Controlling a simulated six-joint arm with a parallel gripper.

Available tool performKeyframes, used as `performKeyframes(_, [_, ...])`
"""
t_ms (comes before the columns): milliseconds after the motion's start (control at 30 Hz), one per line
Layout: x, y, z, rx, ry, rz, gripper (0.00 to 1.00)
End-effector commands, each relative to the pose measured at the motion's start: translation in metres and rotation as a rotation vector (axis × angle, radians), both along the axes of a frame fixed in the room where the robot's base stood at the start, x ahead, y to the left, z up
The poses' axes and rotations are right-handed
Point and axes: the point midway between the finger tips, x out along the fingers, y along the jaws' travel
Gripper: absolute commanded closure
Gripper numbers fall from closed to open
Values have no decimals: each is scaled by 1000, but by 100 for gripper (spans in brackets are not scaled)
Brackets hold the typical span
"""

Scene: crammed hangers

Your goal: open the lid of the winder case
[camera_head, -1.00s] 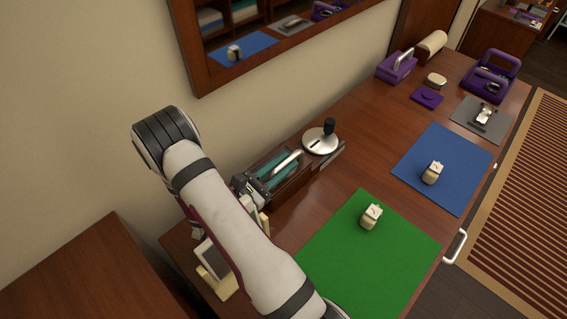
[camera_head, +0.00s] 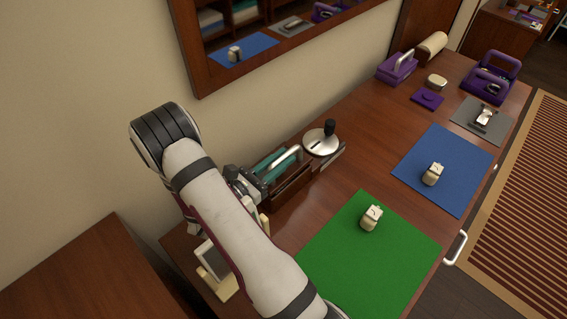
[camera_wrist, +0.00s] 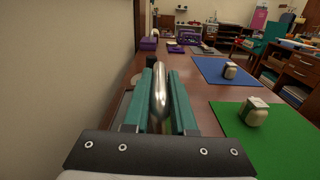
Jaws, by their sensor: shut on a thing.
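The winder case (camera_head: 293,186) is a dark brown wooden box on the desk by the wall, with a silver bar handle (camera_head: 284,159) on its lid. My gripper (camera_head: 288,155) comes in from the left with teal fingers on either side of the handle. In the wrist view, my gripper (camera_wrist: 160,78) is shut on the handle (camera_wrist: 160,95), which lies lengthwise between the fingers. My arm and gripper hide part of the case. I cannot clearly see a gap under the lid.
A round silver plate with a black knob (camera_head: 321,140) stands just beyond the case. A green mat (camera_head: 370,265) and a blue mat (camera_head: 445,150) each bear a small beige watch-like object. The wall and a framed mirror (camera_head: 290,50) are close behind. A cream stand (camera_head: 222,272) is beneath my arm.

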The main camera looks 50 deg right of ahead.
Motion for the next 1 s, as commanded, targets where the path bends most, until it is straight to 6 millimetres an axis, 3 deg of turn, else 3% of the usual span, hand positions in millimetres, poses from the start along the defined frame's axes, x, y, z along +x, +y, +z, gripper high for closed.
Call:
performKeyframes(500, [44, 1, 25, 0, 474, 10, 100])
performKeyframes(1000, [81, 1, 29, 0, 856, 7, 100])
